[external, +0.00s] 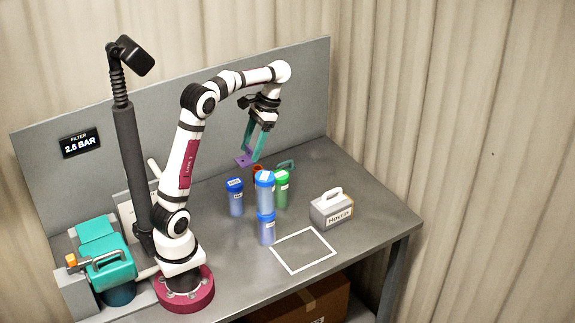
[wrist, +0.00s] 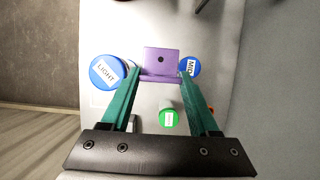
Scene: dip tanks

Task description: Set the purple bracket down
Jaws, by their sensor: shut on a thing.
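The purple bracket (external: 243,159) hangs at the fingertips of my gripper (external: 256,143), above the back of the bench and the containers. In the wrist view the bracket (wrist: 161,60) is a purple plate with a small dark hole. The teal fingertips of my gripper (wrist: 160,76) are shut on its near edge, one on each side. A white square outline (external: 318,262) is marked on the bench (external: 365,225) at the front right, and it is empty. It lies well to the right of and in front of my gripper.
Blue containers (external: 235,203) (external: 266,232) and a green one (external: 282,194) stand below my gripper. The wrist view shows blue lids labelled LIGHT (wrist: 105,73) and MID (wrist: 190,67), and a green lid (wrist: 168,119). A grey handled block (external: 331,210) sits right; the right bench end is clear.

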